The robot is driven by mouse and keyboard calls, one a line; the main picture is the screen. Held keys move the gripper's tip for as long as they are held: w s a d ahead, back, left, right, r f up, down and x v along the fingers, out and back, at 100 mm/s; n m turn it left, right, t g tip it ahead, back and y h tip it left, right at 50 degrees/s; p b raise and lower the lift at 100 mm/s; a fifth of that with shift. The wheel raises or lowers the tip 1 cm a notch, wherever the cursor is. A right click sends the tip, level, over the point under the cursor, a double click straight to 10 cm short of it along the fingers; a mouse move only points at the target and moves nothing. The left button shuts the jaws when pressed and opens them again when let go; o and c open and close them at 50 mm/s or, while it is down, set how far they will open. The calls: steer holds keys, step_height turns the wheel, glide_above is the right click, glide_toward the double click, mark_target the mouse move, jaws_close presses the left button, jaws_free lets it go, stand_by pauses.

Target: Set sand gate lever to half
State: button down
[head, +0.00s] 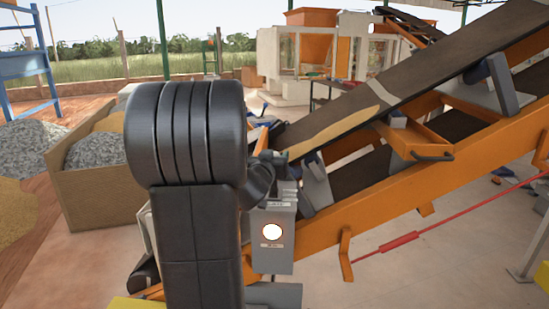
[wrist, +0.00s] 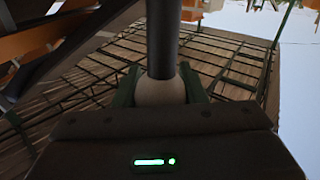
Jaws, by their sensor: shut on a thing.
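In the wrist view, my gripper (wrist: 159,86) is shut on the pale round knob (wrist: 161,92) of a lever, with one green finger on each side. The lever's dark rod (wrist: 162,40) runs from the knob to the top edge of that view. In the head view, my dark arm stands in front, and the end of my gripper is mostly hidden near the top of a grey control box (head: 282,254). The box has a white round face with an orange ring. I cannot make out the lever or its setting marks there.
An orange conveyor frame (head: 470,170) with a dark belt and a strip of sand (head: 335,131) slopes up to the right, close to my arm. A bin (head: 85,185) and a grey gravel heap (head: 33,147) are at left.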

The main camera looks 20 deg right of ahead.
steer(key=shift+f, duration=0.45)
steer(key=c, duration=1.3)
jaws_free()
steer(key=o, duration=0.4)
steer(key=shift+w+f, duration=0.1)
steer(key=shift+w, duration=0.15)
steer(key=b+v, duration=0.1)
steer(key=v, duration=1.3)
steer(key=shift+r, duration=0.3)
steer(key=x, duration=1.3)
steer(key=shift+w+d+p, duration=0.2)
steer(key=shift+d+p, duration=0.05)
steer(key=shift+p, duration=0.2)
